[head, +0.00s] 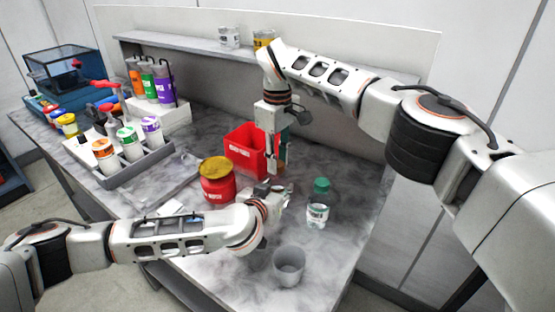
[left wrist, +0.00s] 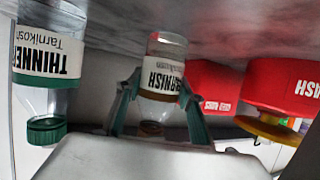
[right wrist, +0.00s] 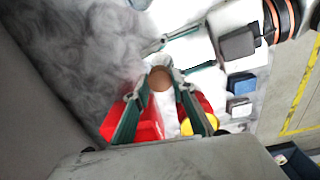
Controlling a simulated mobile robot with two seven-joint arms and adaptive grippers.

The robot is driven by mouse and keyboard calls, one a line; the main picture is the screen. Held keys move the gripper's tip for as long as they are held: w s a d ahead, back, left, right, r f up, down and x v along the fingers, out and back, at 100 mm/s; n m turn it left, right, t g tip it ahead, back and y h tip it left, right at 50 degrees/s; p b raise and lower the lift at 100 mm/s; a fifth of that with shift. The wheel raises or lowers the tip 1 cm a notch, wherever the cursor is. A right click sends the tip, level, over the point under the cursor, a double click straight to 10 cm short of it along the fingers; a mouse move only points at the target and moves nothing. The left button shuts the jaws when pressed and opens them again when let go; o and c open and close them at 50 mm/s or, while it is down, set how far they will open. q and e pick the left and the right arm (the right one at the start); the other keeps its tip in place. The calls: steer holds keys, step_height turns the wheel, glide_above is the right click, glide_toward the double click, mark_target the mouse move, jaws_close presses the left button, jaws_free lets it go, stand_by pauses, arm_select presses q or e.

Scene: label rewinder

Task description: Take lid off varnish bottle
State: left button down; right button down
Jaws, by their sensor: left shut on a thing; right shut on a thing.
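The varnish bottle (left wrist: 160,78) is clear with a white label and shows upside down in the left wrist view. My left gripper (head: 278,190) is shut around its sides; its two teal fingers show on either side of the bottle (left wrist: 157,92). My right gripper (head: 275,168) points down from above. In the right wrist view its fingers close on a round brown lid (right wrist: 160,78). My grippers largely cover the bottle in the head view. I cannot tell whether the lid still touches the bottle neck.
The thinner bottle (head: 318,207) with a green lid stands right of my grippers. A grey cup (head: 289,266) stands nearer. A red jar with a yellow lid (head: 217,183) and a red bin (head: 243,146) stand to the left. The right table area is clear.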

steer(key=n, duration=1.9)
steer(key=shift+n, duration=0.4)
steer(key=n, duration=0.7)
steer(key=shift+r, duration=0.1)
steer(key=n, duration=0.5)
steer(key=shift+n, duration=0.3)
steer(key=n, duration=1)
steer(key=shift+n, duration=0.3)
steer(key=n, duration=0.7)
